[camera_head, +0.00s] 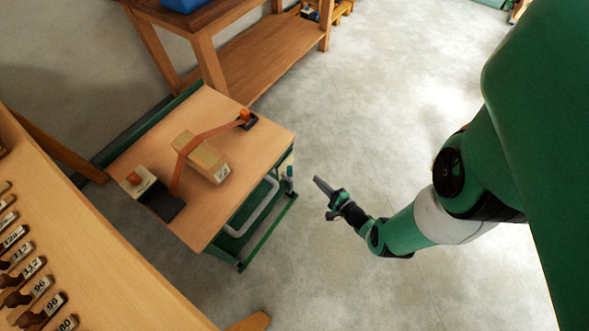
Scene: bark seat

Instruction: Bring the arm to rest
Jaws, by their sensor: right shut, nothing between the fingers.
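My right arm (409,231) is green with dark joints and comes in from the right side of the view. My right gripper (322,187) is shut and empty. It hangs over the bare concrete floor, to the right of the small wooden-topped cart and apart from it. My left arm and gripper are not in the view.
A bench with labelled tools (110,287) stands at lower left. A wooden workbench (268,60) stands at the top. The floor (385,110) around my right gripper is clear.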

